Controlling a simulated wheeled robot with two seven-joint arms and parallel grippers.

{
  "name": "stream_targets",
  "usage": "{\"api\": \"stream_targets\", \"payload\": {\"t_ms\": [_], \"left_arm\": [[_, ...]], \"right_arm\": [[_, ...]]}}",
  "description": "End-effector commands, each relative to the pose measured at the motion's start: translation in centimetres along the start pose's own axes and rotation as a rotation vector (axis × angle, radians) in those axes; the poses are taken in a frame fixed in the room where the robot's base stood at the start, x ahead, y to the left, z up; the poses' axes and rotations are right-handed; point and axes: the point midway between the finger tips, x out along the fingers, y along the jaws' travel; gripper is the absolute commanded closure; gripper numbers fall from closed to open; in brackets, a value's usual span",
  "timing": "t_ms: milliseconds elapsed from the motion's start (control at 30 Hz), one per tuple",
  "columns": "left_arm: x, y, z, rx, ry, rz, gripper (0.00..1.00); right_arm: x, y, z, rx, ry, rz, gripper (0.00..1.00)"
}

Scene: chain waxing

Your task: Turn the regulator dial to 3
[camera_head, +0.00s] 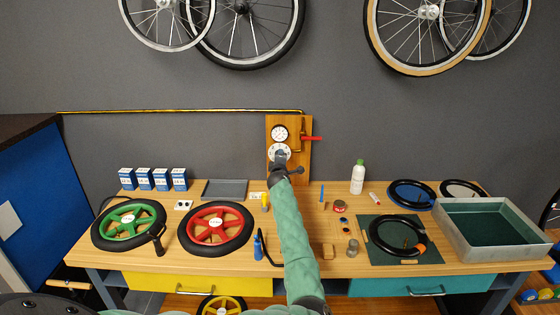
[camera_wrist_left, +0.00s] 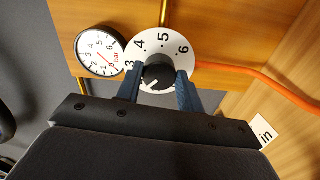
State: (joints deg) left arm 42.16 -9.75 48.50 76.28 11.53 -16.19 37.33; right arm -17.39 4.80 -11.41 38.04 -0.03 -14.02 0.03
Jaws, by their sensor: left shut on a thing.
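The regulator dial (camera_head: 272,150) is a white disc on the wooden wall board, partly hidden by my left gripper (camera_head: 281,157) in the head view. In the left wrist view the dial (camera_wrist_left: 163,42) shows 3, 4, 5 and 6, with a black knob (camera_wrist_left: 158,77) at its middle. My left gripper (camera_wrist_left: 158,88) is shut on this knob, a blue finger on each side. The knob's white mark lies at its lower left, a little below the 3. The pressure gauge (camera_head: 280,132) is above the dial; its face (camera_wrist_left: 98,52) also shows in the wrist view. My right gripper is not in view.
A red hose (camera_wrist_left: 245,78) runs right from the board. The bench (camera_head: 330,255) below holds a green-rimmed wheel (camera_head: 107,228), a red-rimmed wheel (camera_head: 200,235), a white bottle (camera_head: 357,178) and a metal tray (camera_head: 475,250). More wheels hang on the wall above.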

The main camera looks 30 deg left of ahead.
Motion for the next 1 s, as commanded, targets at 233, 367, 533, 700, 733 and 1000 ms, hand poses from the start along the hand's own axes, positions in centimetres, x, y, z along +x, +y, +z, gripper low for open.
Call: {"api": "stream_targets", "payload": {"t_ms": [233,367,533,700,733,1000], "left_arm": [[0.0,-0.2,-0.2,0.235,0.007,0.001,0.86],[0.0,-0.2,-0.2,0.357,0.01,0.0,0.86],[0.1,-0.2,-0.2,0.51,0.014,0.0,0.86],[0.1,-0.1,-0.2,0.642,0.018,0.0,0.86],[0.1,-0.1,-0.2,0.661,0.018,0.0,0.86],[0.1,0.0,-0.2,0.793,0.021,-0.001,0.86]], "right_arm": [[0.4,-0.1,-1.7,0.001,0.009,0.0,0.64],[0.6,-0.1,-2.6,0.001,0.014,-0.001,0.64],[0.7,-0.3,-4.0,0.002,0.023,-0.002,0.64],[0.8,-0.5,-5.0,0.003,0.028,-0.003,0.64],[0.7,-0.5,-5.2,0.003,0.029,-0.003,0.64],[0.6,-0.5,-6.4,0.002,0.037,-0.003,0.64]]}}
